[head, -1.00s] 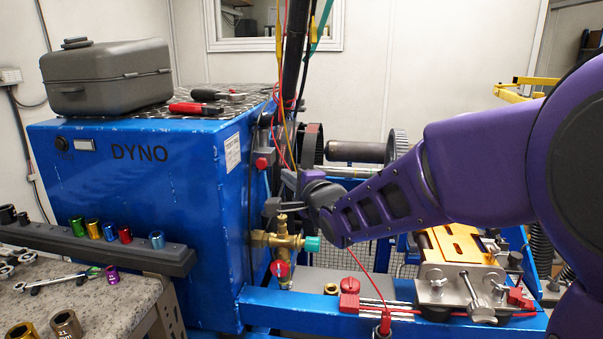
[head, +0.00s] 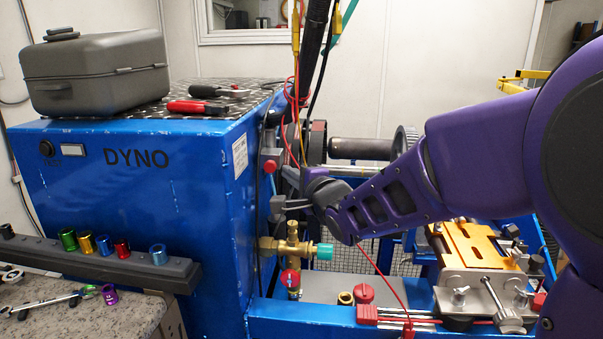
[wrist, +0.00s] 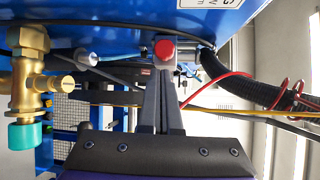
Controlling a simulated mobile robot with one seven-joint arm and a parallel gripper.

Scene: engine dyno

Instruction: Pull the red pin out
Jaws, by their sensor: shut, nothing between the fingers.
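A small red piece (head: 270,166) shows on a grey block on the right side of the blue dyno cabinet; I take it for the red pin. In the wrist view the red pin (wrist: 165,50) faces me as a rounded red end, just beyond my fingertips. My gripper (head: 278,203) is near the cabinet's side, a little below the red piece in the head view. In the wrist view my gripper's two dark fingers (wrist: 160,75) come together at their tips and hold nothing. Whether the tips touch the block, I cannot tell.
A brass valve (head: 292,245) with a teal cap and a red knob stands below my gripper. It also shows at the left of the wrist view (wrist: 30,85). A thick black hose (wrist: 240,88) and red and yellow wires hang close by.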

